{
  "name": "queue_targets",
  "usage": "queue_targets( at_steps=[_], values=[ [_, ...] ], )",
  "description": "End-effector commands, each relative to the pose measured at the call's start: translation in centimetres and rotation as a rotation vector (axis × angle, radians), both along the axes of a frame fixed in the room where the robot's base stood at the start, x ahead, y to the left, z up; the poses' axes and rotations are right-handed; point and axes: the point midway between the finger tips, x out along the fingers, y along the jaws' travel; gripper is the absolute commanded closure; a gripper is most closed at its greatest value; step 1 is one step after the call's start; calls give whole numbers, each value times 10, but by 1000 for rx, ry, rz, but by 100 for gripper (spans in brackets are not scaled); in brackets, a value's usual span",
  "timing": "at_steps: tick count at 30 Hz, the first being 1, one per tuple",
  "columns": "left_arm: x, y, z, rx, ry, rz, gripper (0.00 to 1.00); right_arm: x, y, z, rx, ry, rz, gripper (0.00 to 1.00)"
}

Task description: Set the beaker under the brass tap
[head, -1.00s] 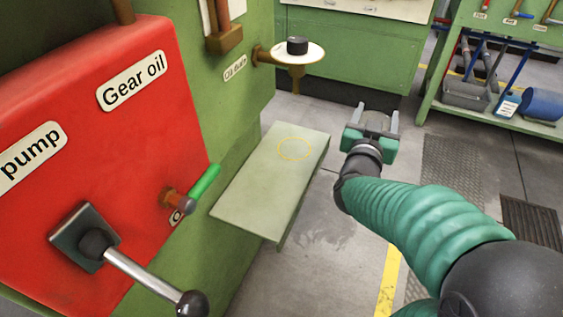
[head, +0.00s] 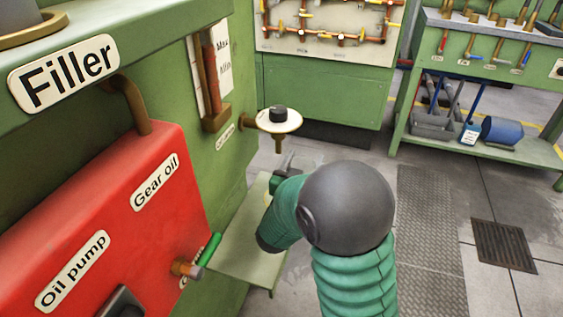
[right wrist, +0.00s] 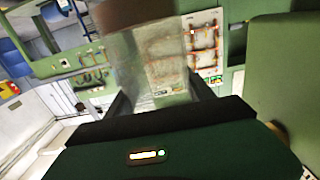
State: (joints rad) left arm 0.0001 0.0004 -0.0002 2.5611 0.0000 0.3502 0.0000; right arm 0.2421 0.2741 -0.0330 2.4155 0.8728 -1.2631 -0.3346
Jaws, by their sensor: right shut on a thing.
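The clear glass beaker (right wrist: 150,62) stands between my right gripper's fingers in the right wrist view, blurred. The brass tap (head: 278,143) sticks out from the green machine under a white disc with a black knob (head: 278,112). The gripper shows just below the tap in the picture, above the far part of the pale green shelf (head: 236,252). My left gripper is not in view.
A red box (head: 130,215) with a green-handled valve (head: 207,248) stands left of the shelf. A green cabinet (head: 325,95) is behind the tap. A tool rack (head: 480,155) stands at the far right. The floor on the right is clear.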

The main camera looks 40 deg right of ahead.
Motion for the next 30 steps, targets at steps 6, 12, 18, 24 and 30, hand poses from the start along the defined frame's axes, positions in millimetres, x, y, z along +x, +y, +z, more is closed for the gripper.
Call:
queue_targets(
  at_steps=[6, 12, 18, 24, 30],
  values=[
    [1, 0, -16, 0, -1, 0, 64, 44, 23, -3, 0, -1, 1, 100],
    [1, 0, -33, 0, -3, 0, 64, 57, 30, -19, 2, 2, 0, 100],
    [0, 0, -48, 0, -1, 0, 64, 57, 30, -38, 1, 2, 0, 100],
    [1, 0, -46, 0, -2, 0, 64, 57, 30, -37, 1, 2, 0, 100],
    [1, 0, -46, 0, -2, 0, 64, 57, 30, -36, 1, 2, 0, 16]
  ],
)
